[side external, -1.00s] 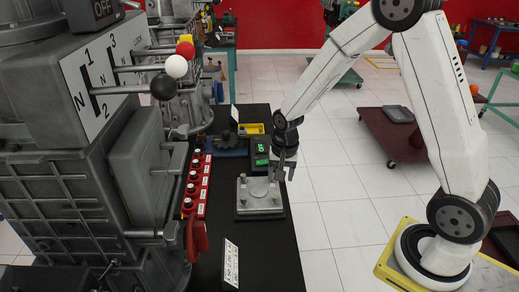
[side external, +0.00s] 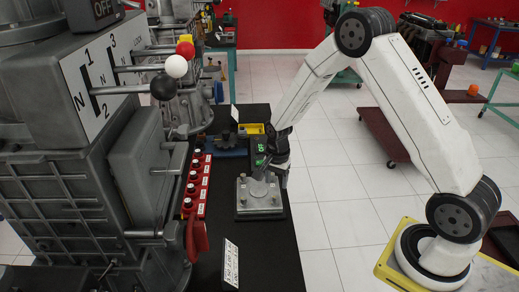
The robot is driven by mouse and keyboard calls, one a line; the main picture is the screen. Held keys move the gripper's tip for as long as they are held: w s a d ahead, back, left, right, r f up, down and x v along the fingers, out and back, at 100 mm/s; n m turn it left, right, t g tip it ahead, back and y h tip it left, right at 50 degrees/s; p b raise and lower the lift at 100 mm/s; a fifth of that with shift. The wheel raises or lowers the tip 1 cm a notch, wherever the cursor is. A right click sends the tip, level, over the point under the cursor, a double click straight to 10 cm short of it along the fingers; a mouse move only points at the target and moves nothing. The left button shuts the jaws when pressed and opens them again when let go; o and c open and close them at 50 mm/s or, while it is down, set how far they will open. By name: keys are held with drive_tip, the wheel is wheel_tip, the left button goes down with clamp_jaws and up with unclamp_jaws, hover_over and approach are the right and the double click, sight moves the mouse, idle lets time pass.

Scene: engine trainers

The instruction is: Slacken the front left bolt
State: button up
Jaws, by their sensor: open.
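A grey metal plate (side external: 259,210) with small bolts at its corners lies on the black bench top. A bolt (side external: 243,203) shows at its near left corner; it is too small to tell how tight it is. My gripper (side external: 272,178) is open and empty, pointing down over the far part of the plate. Its fingers hide part of the plate's far right side. I cannot tell whether a fingertip touches anything.
A dark box with a green display (side external: 260,145) stands just behind the plate. A red strip of knobs (side external: 197,185) and a large grey machine (side external: 60,190) with levers stand to the left. A label card (side external: 231,262) stands in front.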

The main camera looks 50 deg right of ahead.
sight(276, 196)
drive_tip(key=shift+f, duration=3.15)
clamp_jaws()
